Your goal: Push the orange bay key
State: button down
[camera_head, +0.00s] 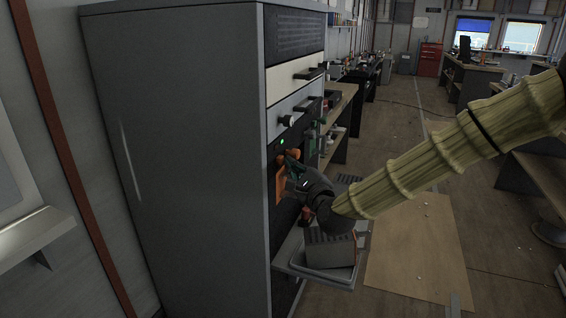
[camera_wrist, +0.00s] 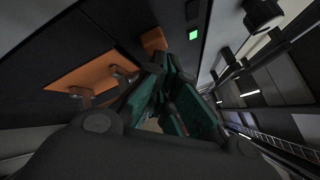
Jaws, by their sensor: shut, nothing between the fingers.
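A small orange block (camera_head: 292,154), which looks like the orange bay key, sticks out of the dark front of the tall grey cabinet (camera_head: 185,150). In the wrist view the orange block (camera_wrist: 154,40) lies just beyond the fingertips. My gripper (camera_head: 291,164) is at the cabinet front, just below the block. In the wrist view its green-padded fingers (camera_wrist: 160,72) are shut and empty. I cannot tell whether the tips touch the block. A larger orange plate (camera_head: 280,181) is beside the fingers; in the wrist view the plate (camera_wrist: 92,74) carries two dark metal fittings.
A green light (camera_head: 282,141) glows above the block. A dark knob (camera_head: 287,120) and handles stick out higher up. Below my gripper, a shelf holds a grey tray (camera_head: 345,277) with a ribbed block (camera_head: 330,250). Open floor lies to the right.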

jog(key=d, duration=0.1)
jog(key=s+d, duration=0.1)
jog(key=d, duration=0.3)
jog(key=shift+s+d, duration=0.15)
jog(key=shift+s, duration=0.2)
